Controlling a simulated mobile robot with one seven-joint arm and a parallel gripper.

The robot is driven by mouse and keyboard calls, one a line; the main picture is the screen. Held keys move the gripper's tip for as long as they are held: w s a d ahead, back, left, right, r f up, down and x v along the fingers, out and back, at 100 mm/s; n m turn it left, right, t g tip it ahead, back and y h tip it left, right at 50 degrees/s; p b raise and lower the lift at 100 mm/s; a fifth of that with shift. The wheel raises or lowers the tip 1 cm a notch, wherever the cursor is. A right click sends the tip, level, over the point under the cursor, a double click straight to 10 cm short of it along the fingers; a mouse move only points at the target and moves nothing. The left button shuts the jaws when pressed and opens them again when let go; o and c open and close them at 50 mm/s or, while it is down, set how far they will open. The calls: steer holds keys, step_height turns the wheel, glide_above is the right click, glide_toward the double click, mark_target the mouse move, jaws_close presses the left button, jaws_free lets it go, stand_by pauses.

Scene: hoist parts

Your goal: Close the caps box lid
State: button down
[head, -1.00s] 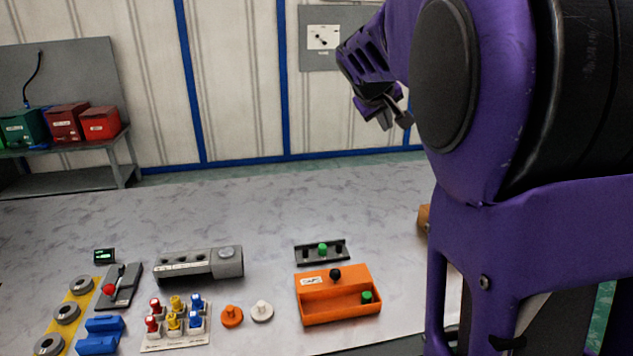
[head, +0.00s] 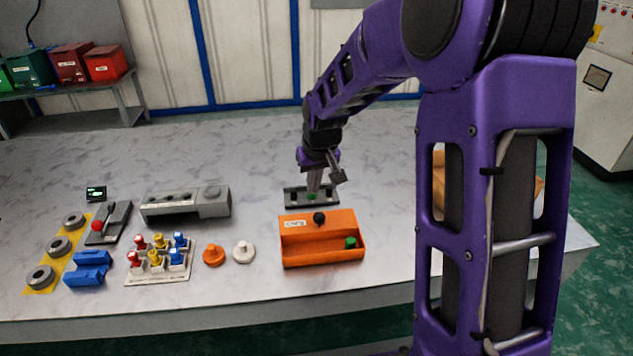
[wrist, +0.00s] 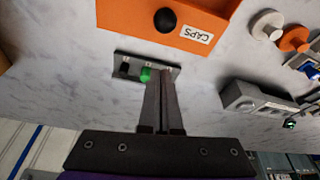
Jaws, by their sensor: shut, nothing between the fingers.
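The orange caps box (head: 322,254) stands on the table in the head view, with a black knob (head: 319,218) on its label-bearing back part and a green piece (head: 350,242) in its open front compartment. In the wrist view the caps box (wrist: 150,30) shows at the top, with its CAPS label and black knob (wrist: 165,20). My gripper (head: 325,187) is shut and empty. It is behind the box, near the dark rack (head: 297,197) that holds a green piece; the rack also shows in the wrist view (wrist: 128,66). I cannot tell whether the fingers touch the rack.
Left of the box stand a white knob (head: 244,251), an orange knob (head: 213,255), a tray of coloured pegs (head: 145,277) and a grey block (head: 186,204). A brown box (head: 440,172) is partly hidden behind my arm. Bare table lies behind the rack.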

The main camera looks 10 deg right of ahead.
mark_target(318, 216)
steer(key=b+x, duration=0.1)
steer(key=x, duration=0.5)
steer(key=s, duration=0.2)
steer(key=s+r, duration=0.1)
steer(key=shift+s+d, duration=0.15)
steer(key=shift+d, duration=0.2)
steer(key=shift+s+d, duration=0.1)
steer(key=shift+s, duration=0.2)
